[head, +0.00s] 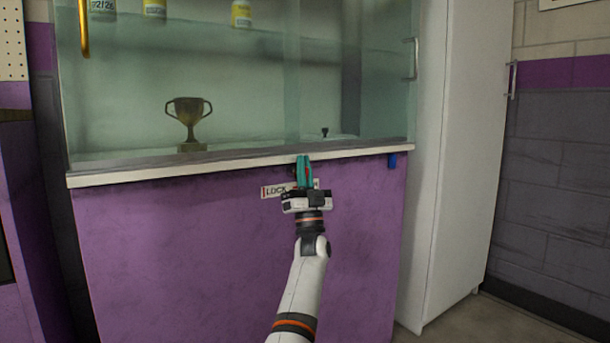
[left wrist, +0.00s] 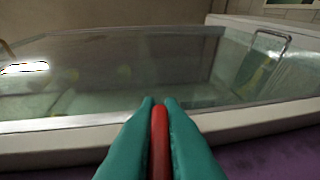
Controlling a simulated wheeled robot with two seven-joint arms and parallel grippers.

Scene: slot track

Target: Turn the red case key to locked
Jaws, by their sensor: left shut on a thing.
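My left gripper (head: 304,172) reaches up to the front of the purple display case, just below its white ledge. Its teal fingers are shut on the red key (head: 307,172), of which a thin strip shows between them. In the left wrist view the red key (left wrist: 159,140) stands upright between the teal fingers (left wrist: 160,125). A label (head: 274,191) reading "LOCK" sits just left of the gripper and is partly hidden behind it. The lock around the key is hidden by my fingers. My right gripper is not in view.
The case's glass front (head: 240,80) rises above the white ledge (head: 130,175), with a trophy (head: 189,120) and bottles inside. A small blue item (head: 392,161) is on the case front at right. A tall white cabinet (head: 455,160) stands to the right.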

